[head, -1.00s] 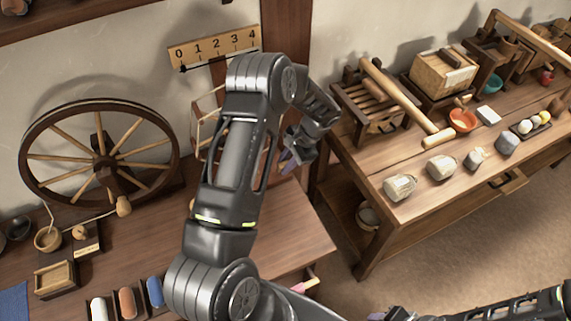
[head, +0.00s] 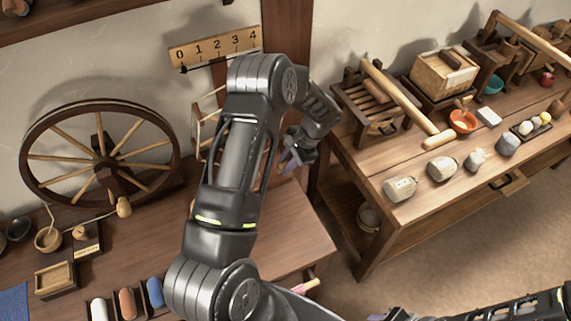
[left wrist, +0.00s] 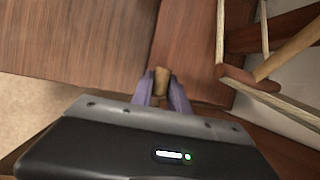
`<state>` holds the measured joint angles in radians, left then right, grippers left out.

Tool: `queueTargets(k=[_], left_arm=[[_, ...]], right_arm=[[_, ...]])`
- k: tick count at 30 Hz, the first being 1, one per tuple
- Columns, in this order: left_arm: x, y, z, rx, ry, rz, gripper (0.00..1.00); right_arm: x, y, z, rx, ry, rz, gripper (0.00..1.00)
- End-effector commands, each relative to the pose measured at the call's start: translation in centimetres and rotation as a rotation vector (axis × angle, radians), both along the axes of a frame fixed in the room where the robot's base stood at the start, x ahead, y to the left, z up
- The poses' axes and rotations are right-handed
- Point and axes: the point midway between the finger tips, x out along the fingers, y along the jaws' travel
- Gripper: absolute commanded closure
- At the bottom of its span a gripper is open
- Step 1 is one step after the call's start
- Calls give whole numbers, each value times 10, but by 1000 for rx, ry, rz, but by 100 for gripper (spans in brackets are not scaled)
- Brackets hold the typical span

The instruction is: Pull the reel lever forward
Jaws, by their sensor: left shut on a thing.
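My left gripper (head: 290,160) is past the front of the reel, partly hidden by its own wrist in the head view. In the left wrist view its two purple fingers (left wrist: 162,95) are shut on a short tan wooden knob, the reel lever's grip (left wrist: 161,78). The rest of the lever is hidden. The reel (head: 197,130), a light wooden frame, stands behind my left arm and is mostly covered. Its bars also show in the left wrist view (left wrist: 248,78). My right gripper (head: 388,315) is only just in view at the bottom edge; its jaws cannot be made out.
A spinning wheel (head: 100,155) stands left on the table (head: 295,235), with a small tray (head: 55,278) and coloured spools near the front. A numbered board (head: 215,47) hangs on the wall.

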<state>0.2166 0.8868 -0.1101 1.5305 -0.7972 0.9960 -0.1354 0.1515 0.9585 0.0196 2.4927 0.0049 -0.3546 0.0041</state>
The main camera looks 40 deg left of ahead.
Motion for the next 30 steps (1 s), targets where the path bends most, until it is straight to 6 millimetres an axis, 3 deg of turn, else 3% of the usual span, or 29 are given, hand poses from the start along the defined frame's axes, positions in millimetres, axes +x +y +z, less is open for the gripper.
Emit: queueTargets(k=[1, 12, 13, 21, 30], left_arm=[[-4, -7, -5, -14, 13, 0, 100], [-4, -8, -5, -14, 13, -2, 100], [-4, -8, -5, -14, 13, -2, 78], [-3, -5, -3, -9, 8, -1, 56], [-1, -3, -1, -5, 4, 0, 55]], right_arm=[[0, 0, 0, 0, 0, 0, 64], [0, 0, -1, 0, 0, 0, 64], [0, 0, -1, 0, 0, 0, 64], [0, 0, 0, 0, 0, 0, 64], [0, 0, -1, 0, 0, 0, 64]])
